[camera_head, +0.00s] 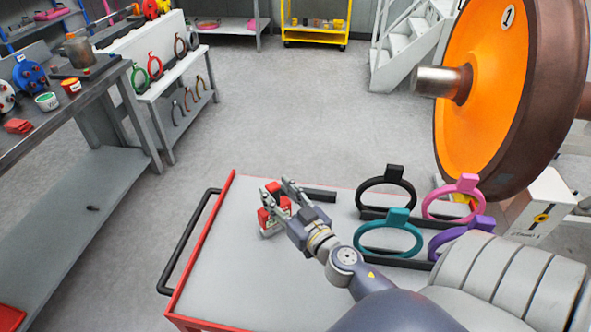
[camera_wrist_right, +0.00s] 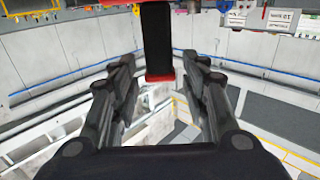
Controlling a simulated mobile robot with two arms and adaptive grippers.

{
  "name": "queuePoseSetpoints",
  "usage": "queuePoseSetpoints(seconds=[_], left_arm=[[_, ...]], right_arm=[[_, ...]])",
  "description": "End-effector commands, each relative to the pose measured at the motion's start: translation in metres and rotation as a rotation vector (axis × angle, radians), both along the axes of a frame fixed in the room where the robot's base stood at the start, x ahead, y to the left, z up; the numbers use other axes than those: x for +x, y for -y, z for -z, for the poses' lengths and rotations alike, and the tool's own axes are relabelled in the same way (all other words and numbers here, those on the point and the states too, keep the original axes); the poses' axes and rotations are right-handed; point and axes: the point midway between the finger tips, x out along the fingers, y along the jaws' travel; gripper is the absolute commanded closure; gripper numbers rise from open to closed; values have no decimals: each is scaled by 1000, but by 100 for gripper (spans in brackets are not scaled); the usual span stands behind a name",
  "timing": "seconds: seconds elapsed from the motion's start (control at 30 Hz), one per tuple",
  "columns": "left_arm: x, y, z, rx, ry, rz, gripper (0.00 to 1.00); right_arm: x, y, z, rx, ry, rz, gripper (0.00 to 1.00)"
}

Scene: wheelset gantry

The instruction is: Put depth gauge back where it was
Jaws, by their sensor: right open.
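My right gripper (camera_head: 278,190) is open over the left part of the red-edged grey cart (camera_head: 215,285). A small red and grey object (camera_head: 268,222) stands on the cart at its fingers, partly hidden by them. I cannot tell for certain that this is the depth gauge. In the right wrist view a black bar with a red end (camera_wrist_right: 158,38) shows beyond and between the open fingers (camera_wrist_right: 158,62). I cannot tell whether they touch it. My left gripper is not in view.
Black (camera_head: 386,185), pink (camera_head: 453,193), teal (camera_head: 390,229) and purple (camera_head: 460,229) ring gauges stand on dark holders at the cart's right. An orange wheel (camera_head: 490,85) rises behind them. A workbench (camera_head: 75,190) stands at left. The cart's front left is clear.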

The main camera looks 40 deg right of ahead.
Motion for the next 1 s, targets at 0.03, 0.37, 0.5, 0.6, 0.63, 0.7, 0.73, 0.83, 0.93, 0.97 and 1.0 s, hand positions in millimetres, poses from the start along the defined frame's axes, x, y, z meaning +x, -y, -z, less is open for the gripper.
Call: queuePoseSetpoints(seconds=[0.03,0.37,0.5,0.6,0.63,0.7,0.73,0.83,0.93,0.97,1.0], left_arm=[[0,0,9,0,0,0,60],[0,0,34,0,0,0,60],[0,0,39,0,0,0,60],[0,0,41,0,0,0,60],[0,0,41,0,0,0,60],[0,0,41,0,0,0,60],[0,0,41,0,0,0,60],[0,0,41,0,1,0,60],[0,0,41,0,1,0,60],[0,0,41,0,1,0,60],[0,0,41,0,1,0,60]], right_arm=[[-12,-1,5,3,-2,1,58],[-71,-5,4,3,-1,2,58],[-86,-7,3,3,0,1,58],[-91,-7,1,1,0,2,58],[-92,-7,1,1,0,2,58],[-93,-7,0,0,1,2,58],[-93,-7,-1,0,1,1,58],[-93,-7,-1,0,2,1,58],[-93,-7,-1,0,2,1,58],[-93,-7,-1,0,1,1,58],[-93,-7,-1,0,1,1,58]])
